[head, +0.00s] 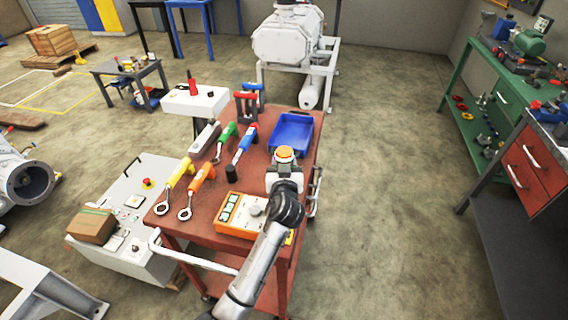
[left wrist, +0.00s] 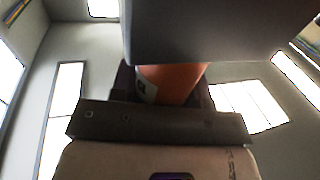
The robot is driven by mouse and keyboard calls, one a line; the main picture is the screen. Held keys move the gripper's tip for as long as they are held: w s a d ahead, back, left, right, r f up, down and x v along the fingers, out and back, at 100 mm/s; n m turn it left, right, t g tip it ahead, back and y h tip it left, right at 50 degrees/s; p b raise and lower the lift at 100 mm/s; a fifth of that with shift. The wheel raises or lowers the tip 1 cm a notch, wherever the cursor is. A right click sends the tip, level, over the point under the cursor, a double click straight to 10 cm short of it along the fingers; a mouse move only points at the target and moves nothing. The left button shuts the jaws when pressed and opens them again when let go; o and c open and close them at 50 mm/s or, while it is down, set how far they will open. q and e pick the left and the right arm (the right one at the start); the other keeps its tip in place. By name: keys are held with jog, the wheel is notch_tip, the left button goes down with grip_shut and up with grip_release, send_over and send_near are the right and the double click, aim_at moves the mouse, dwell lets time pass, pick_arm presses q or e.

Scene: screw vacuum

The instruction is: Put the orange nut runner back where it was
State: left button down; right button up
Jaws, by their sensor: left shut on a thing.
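My left gripper (head: 284,181) is at the end of the arm that reaches up from the lower edge, over the right side of the red cart (head: 302,240). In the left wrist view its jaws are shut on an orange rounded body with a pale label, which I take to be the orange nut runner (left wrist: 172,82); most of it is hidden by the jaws. In the head view an orange-topped round end (head: 284,153) shows just above the gripper, near the blue tray (head: 291,129). My right gripper is not in view.
Ring-ended tools with yellow (head: 178,176), orange (head: 200,179), green (head: 226,136) and blue (head: 245,140) handles lie on the cart's left half. An orange control box (head: 238,214) sits at its front. The floor right of the cart is clear.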

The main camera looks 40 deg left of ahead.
pick_arm(q)
jog(key=c, duration=0.6)
grip_release()
jog(key=shift+f, duration=0.3)
jog(key=shift+r, duration=0.1)
jog(key=shift+r+p, duration=0.6)
jog(key=shift+p, duration=0.05)
jog(key=shift+s+d+r, duration=0.1)
jog(key=shift+s+d, duration=0.1)
jog(key=v, duration=1.1)
jog(key=shift+s+d+p, duration=0.15)
jog(key=shift+s+p, duration=0.05)
jog(key=shift+p, duration=0.2)
